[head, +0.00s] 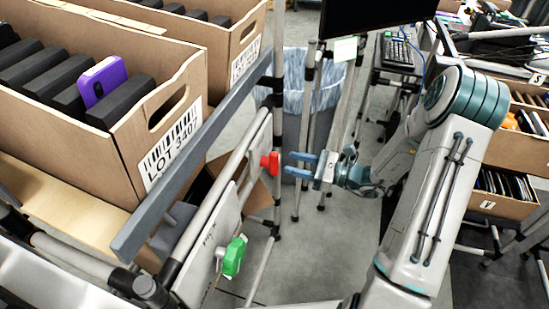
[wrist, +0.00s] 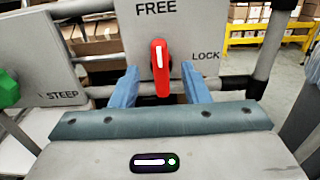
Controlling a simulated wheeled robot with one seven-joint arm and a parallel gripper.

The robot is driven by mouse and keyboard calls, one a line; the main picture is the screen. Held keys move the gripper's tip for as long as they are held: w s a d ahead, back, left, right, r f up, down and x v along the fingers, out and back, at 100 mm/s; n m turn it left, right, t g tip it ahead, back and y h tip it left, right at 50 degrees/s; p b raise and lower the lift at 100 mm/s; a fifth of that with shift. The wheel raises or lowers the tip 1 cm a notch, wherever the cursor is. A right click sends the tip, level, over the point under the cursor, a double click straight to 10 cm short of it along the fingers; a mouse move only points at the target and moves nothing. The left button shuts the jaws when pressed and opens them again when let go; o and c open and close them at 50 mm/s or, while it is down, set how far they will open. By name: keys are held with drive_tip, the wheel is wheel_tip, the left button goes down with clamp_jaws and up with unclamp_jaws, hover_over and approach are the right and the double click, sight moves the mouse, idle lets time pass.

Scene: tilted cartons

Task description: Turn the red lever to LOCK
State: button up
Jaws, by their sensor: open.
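The red lever (head: 270,163) sits on a pale panel on the side of the carton stand. In the wrist view the red lever (wrist: 160,68) stands near vertical, between the words FREE above it and LOCK to its right. My gripper (head: 301,165) is just to the right of the lever in the head view, with blue fingers open. In the wrist view my gripper (wrist: 160,92) has one finger on each side of the lever's lower end, with gaps showing. I cannot tell whether the fingertips reach past the lever.
A green lever (head: 234,257) is on a second panel, marked STEEP in the wrist view. A carton labelled LOT 3407 (head: 172,140) holds black items and a purple one (head: 102,80). A grey bar (head: 190,160) runs along the stand. Metal posts stand behind my gripper.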

sight(279, 160)
drive_tip(key=x, duration=0.6)
drive_tip(key=shift+w+a, duration=0.1)
drive_tip(key=shift+a, duration=0.1)
clamp_jaws()
